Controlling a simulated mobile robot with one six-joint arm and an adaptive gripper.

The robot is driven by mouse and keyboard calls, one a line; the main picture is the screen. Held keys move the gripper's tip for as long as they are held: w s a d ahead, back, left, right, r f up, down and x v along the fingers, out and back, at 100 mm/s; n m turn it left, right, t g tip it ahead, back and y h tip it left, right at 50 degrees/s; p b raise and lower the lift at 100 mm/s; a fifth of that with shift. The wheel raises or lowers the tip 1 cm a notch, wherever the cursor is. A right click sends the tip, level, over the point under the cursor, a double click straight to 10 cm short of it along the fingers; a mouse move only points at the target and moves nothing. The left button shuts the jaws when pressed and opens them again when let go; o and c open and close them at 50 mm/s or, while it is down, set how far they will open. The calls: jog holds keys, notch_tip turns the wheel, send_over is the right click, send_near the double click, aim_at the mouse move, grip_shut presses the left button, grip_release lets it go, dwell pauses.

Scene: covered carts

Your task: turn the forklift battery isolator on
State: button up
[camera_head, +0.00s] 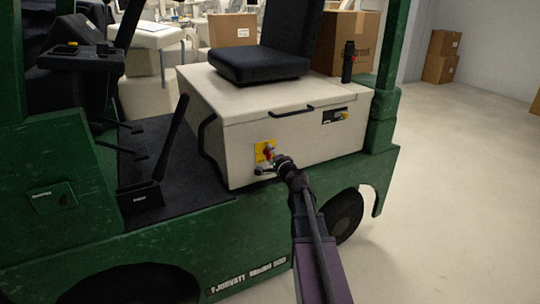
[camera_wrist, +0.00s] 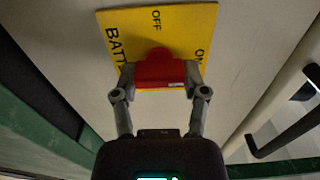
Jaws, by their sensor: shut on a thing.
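The battery isolator has a red knob (camera_wrist: 158,68) on a yellow plate (camera_wrist: 184,24). In the wrist view the plate reads OFF above the knob and ON to its right; the "BATT" lettering at left is partly hidden. Whether the knob points at OFF or ON is unclear. My gripper (camera_wrist: 160,80) is shut on the knob, one finger on each side. In the head view the red knob (camera_head: 269,151) and yellow plate (camera_head: 259,152) are small on the pale front panel of the forklift's seat box (camera_head: 240,140). My gripper (camera_head: 269,166) reaches them from the lower right.
The green forklift body (camera_head: 230,240) surrounds the box. A black handle (camera_head: 206,135) stands left of the plate, and another handle (camera_head: 291,112) is above it. A black lever (camera_head: 172,140) rises from the footwell. Open floor (camera_head: 455,170) lies to the right.

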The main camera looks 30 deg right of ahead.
jog(key=shift+w, duration=0.1)
jog(key=o, duration=1.1)
jog(key=shift+o, duration=0.2)
jog(key=shift+s, duration=0.25)
jog(key=s, duration=1.1)
jog(key=shift+s+d, duration=0.2)
jog(key=shift+s, duration=0.15)
